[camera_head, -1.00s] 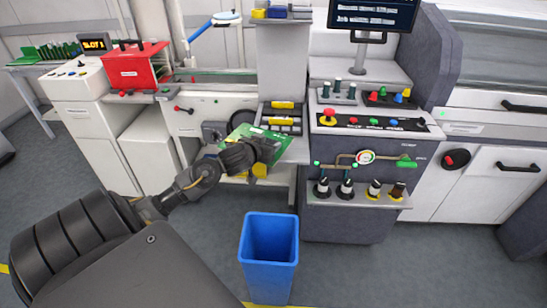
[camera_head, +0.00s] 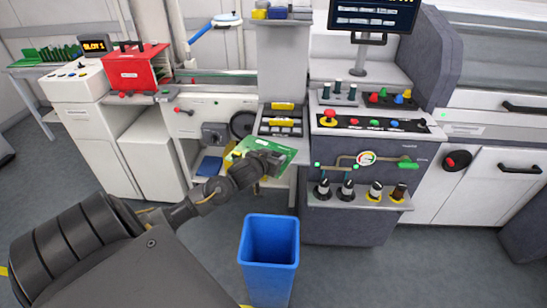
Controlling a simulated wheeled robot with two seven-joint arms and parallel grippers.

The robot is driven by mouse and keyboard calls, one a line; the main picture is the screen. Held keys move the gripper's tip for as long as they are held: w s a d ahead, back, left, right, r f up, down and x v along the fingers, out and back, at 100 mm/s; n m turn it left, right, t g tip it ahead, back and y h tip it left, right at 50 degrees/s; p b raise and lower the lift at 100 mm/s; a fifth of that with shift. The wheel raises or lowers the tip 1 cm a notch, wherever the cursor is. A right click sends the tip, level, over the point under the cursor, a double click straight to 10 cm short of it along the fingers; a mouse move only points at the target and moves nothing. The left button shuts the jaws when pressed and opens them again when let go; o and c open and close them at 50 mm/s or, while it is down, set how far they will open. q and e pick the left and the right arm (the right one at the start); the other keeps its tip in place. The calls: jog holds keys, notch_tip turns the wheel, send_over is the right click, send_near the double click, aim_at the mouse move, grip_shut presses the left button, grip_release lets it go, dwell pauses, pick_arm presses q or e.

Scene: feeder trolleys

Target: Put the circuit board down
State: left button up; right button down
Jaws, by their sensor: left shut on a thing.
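The green circuit board (camera_head: 282,149) is in the middle of the camera_head view, tilted, in front of a light grey shelf. My left gripper (camera_head: 268,160) is shut on the board near its lower edge. The fingertips partly cover the board. I cannot tell whether the board touches the shelf surface (camera_head: 299,150) behind it. My right gripper is not in view.
A blue bin (camera_head: 269,262) stands on the floor below the gripper. A dark tray with yellow items (camera_head: 282,123) lies just behind the board. A panel with valves and a gauge (camera_head: 366,158) stands close on the right. A red box (camera_head: 137,68) is at left.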

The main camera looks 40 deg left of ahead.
pick_arm(q)
jog(key=o, duration=1.1)
jog(key=shift+f, duration=0.1)
jog(key=shift+o, duration=0.7)
